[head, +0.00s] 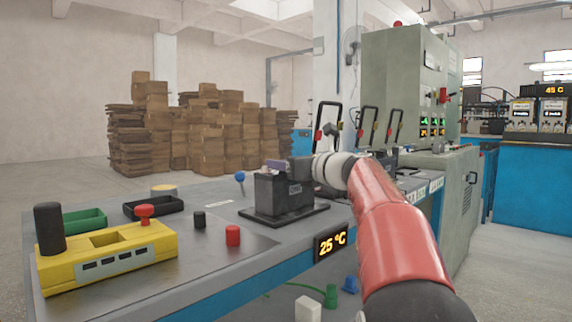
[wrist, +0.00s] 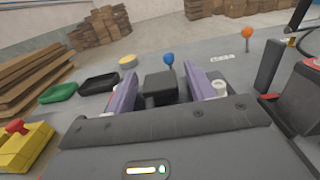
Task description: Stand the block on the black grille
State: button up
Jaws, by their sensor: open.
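A white block (head: 308,309) lies low at the bottom edge of the head view, below the bench. I cannot make out a black grille for certain.
A yellow box (head: 110,262) with a red knob and a black cylinder (head: 48,229) stand at the left. Green (head: 84,220) and black (head: 153,207) trays lie behind. A red cylinder (head: 232,236) and a small black one (head: 200,219) stand before the battery. A blue-topped knob (head: 240,177) rises behind.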

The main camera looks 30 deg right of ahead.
jog(key=v, duration=1.2)
